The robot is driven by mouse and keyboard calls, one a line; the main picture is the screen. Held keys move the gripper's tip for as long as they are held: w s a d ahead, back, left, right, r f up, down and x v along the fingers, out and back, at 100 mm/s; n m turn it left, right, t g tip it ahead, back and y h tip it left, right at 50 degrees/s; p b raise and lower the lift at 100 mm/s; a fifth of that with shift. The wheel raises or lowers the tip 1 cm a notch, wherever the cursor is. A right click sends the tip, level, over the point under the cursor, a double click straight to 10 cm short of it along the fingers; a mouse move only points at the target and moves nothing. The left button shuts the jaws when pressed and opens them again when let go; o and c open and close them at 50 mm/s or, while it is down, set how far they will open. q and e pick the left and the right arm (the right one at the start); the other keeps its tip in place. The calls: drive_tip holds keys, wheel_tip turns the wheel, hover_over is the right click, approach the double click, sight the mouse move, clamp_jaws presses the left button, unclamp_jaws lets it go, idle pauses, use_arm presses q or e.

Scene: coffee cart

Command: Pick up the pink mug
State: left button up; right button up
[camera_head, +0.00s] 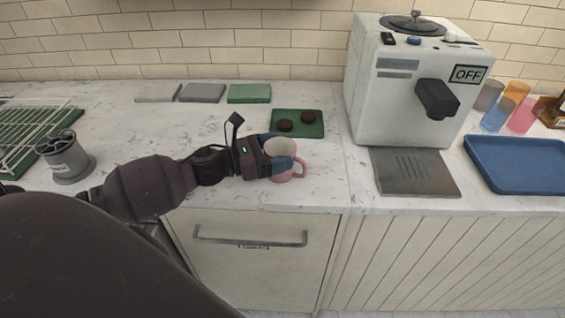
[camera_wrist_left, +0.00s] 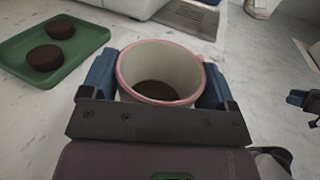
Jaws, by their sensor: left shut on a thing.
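The pink mug (camera_head: 285,173) stands upright near the front edge of the marble counter, its handle toward the right in the head view. In the left wrist view the mug (camera_wrist_left: 160,77) shows a pink rim, a pale inside and a dark bottom. My left gripper (camera_head: 282,160) is shut on the mug, with one blue finger on each side of its wall. The left wrist view also shows the gripper's fingers (camera_wrist_left: 158,85) against the mug. Whether the mug touches the counter is hard to tell. My right gripper is not clearly seen in the head view.
A green tray (camera_head: 313,131) with two dark pucks lies just behind the mug. A white coffee machine (camera_head: 382,112) with a metal drip plate (camera_head: 440,187) stands to the right. A blue tray (camera_head: 520,183), cups, folded cloths (camera_head: 249,93) and a grey container (camera_head: 70,171) are around.

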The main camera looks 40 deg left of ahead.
use_arm(q)
drive_tip(key=shift+c, duration=0.5)
drive_tip(key=shift+r, duration=0.55)
wheel_tip(320, 180, up, 19)
drive_tip(key=p, duration=0.2)
